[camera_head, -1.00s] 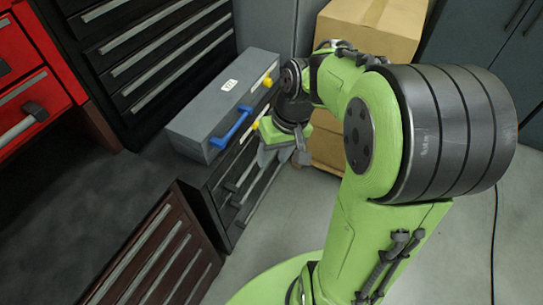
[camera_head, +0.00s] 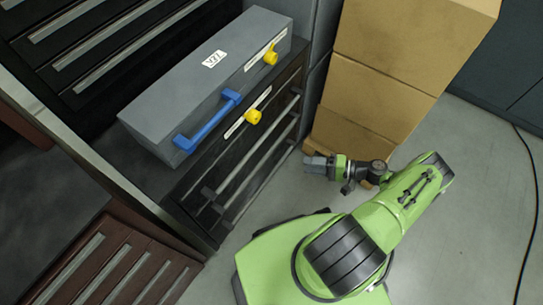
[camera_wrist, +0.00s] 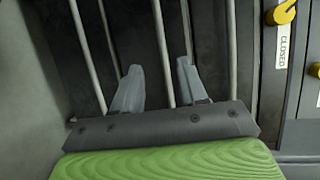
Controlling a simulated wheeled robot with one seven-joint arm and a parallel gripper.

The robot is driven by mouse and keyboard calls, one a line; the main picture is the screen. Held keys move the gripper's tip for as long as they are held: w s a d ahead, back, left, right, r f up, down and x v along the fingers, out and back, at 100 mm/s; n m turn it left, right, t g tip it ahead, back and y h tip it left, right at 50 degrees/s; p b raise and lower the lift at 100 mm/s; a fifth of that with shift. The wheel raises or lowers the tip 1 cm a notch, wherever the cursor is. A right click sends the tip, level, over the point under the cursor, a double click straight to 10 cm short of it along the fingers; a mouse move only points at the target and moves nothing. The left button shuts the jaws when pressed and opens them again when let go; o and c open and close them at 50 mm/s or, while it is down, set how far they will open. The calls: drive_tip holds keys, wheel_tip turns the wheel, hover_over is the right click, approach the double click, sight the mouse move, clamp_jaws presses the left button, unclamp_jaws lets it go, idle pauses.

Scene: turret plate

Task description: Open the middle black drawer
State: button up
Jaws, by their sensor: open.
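The black drawer unit (camera_head: 195,220) stands under a grey case, with several long grey bar handles across its front. The middle black drawer's bar handle (camera_head: 256,160) runs diagonally in the head view; the drawer looks shut. My gripper (camera_head: 308,163) is to the right of the drawer front, near the far end of the bars. In the wrist view my gripper (camera_wrist: 158,68) is open, its two grey fingers pointing at the drawer front. The middle bar (camera_wrist: 163,50) shows between the fingers, and the other bars lie outside them. I cannot tell how far the fingertips are from the bar.
Stacked cardboard boxes (camera_head: 375,95) stand close behind my gripper. A brown drawer cabinet (camera_head: 115,265) is at lower left.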

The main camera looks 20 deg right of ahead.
drive_tip(key=b+x, duration=0.1)
drive_tip(key=x, duration=1.4)
drive_tip(key=shift+a, duration=0.1)
drive_tip(key=shift+c, duration=0.2)
clamp_jaws()
